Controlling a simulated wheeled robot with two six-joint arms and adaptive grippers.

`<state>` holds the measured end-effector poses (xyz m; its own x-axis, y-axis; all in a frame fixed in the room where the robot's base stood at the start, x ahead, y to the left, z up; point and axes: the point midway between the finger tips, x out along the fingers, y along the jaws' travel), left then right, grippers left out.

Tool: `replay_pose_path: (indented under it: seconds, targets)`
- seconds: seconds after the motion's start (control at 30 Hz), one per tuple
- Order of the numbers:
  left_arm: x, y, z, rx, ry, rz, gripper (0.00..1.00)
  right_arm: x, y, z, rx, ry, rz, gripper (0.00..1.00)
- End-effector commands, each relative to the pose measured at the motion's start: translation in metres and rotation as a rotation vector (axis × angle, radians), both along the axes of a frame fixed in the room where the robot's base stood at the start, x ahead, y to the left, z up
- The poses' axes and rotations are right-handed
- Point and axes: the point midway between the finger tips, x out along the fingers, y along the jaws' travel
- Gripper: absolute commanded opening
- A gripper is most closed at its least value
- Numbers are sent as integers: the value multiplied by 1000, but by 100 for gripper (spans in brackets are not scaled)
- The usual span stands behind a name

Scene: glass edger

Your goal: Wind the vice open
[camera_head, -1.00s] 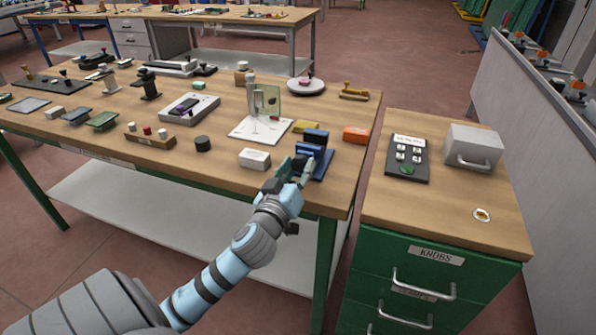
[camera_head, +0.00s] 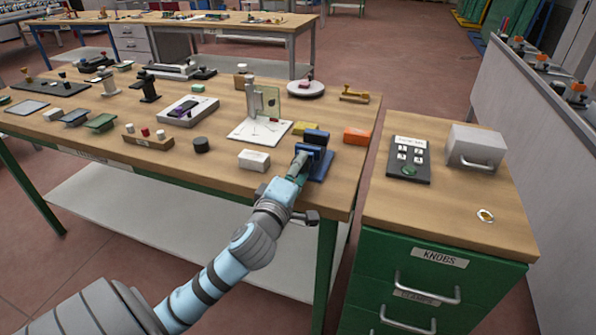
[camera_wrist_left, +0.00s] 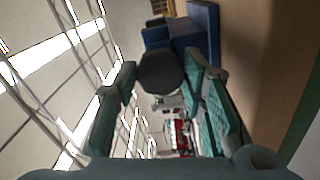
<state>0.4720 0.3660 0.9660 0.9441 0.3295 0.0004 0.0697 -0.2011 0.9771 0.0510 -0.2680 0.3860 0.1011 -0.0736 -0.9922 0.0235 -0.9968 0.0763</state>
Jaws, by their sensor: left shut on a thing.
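The blue vice (camera_head: 318,160) stands near the front right edge of the wooden bench. It also shows in the left wrist view (camera_wrist_left: 190,35). My left gripper (camera_head: 299,168) is in front of it, with its wrist rolled. In the left wrist view a dark round knob (camera_wrist_left: 160,72) on the vice's near side sits between the teal fingers of my left gripper (camera_wrist_left: 163,85), which are shut on it. In the head view the fingers and my wrist hide the knob. How wide the vice's jaws stand cannot be told. My right gripper is not in view.
A white box (camera_head: 254,160), a yellow block (camera_head: 305,128) and an orange block (camera_head: 357,135) lie near the vice. A green drawer cabinet (camera_head: 420,285) with a keypad panel (camera_head: 409,160) and a grey box (camera_head: 474,147) stands to the right, beyond a gap.

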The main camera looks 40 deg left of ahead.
Motion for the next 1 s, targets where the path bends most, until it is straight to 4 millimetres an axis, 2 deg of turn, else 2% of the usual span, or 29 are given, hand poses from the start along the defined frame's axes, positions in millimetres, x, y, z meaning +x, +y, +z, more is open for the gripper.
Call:
replay_pose_path:
  seconds: [0.3,0.5,1.0]
  targets:
    - [0,0,-2,-237,-79,1,9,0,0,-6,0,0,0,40]
    - [0,0,-1,-332,-113,0,9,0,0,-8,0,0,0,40]
    - [0,0,-1,-391,-133,-1,9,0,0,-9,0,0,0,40]
